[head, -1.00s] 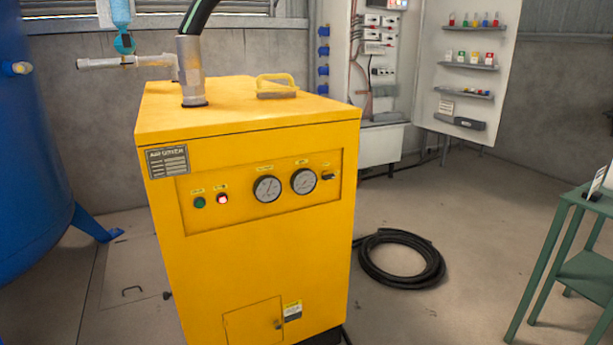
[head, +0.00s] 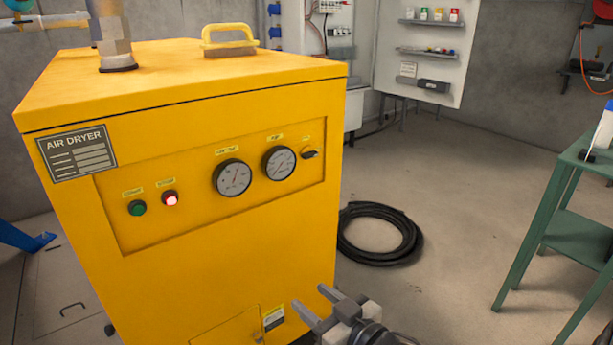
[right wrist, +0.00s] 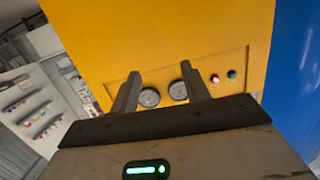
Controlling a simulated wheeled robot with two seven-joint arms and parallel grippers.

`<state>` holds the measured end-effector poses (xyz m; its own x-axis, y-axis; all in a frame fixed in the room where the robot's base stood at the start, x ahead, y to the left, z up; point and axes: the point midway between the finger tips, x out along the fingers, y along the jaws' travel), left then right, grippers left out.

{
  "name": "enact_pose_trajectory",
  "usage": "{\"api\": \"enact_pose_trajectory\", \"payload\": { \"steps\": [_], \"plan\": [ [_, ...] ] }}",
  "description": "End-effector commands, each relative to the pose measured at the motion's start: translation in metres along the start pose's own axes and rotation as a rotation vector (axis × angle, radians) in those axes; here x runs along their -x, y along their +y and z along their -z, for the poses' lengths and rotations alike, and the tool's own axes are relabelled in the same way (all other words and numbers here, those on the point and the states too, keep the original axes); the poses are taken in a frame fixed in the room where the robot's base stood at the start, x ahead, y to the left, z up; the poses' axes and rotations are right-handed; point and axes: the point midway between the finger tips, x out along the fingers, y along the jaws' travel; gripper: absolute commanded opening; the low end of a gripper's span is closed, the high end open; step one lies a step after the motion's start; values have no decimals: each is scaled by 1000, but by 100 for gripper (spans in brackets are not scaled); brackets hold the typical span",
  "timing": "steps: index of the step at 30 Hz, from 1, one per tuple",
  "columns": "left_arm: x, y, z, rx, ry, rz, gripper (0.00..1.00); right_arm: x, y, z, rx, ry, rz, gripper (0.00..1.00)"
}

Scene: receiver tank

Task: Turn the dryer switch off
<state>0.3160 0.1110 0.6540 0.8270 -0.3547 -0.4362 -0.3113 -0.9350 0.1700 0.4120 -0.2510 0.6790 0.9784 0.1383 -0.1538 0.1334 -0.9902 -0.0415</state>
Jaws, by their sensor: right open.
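The yellow air dryer (head: 190,250) stands at the left and centre of the head view. Its front panel carries a small dark switch (head: 310,154) at the right end, under a yellow label. To its left are two round gauges (head: 232,177), a lit red lamp (head: 170,199) and a green button (head: 137,208). My right gripper (head: 314,302) is open and empty, low in front of the dryer and below the switch. In the right wrist view its fingers (right wrist: 158,85) point toward the panel (right wrist: 235,65); the switch cannot be made out there. My left gripper is out of view.
A coiled black hose (head: 380,234) lies on the floor right of the dryer. A green table (head: 575,200) stands at the right. An open white cabinet (head: 425,65) is at the back. The floor between hose and table is clear.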

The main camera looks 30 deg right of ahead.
Motion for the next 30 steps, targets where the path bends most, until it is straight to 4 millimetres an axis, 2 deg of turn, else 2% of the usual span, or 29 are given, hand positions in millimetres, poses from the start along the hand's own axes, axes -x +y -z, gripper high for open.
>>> {"api": "enact_pose_trajectory", "payload": {
  "steps": [1,3,6,9,13,17,30],
  "plan": [
    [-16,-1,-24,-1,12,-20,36,-23,39,-1,24,110,-26,46],
    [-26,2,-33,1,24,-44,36,-39,81,25,34,247,-47,46],
    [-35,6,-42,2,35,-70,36,-47,126,63,45,407,-58,46],
    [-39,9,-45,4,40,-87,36,-47,151,91,50,507,-55,46],
    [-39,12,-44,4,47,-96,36,-50,162,110,49,552,-50,46],
    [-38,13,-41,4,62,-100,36,-65,162,121,49,554,-50,46],
    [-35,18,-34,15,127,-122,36,-141,164,166,49,552,-51,46]
  ]
}}
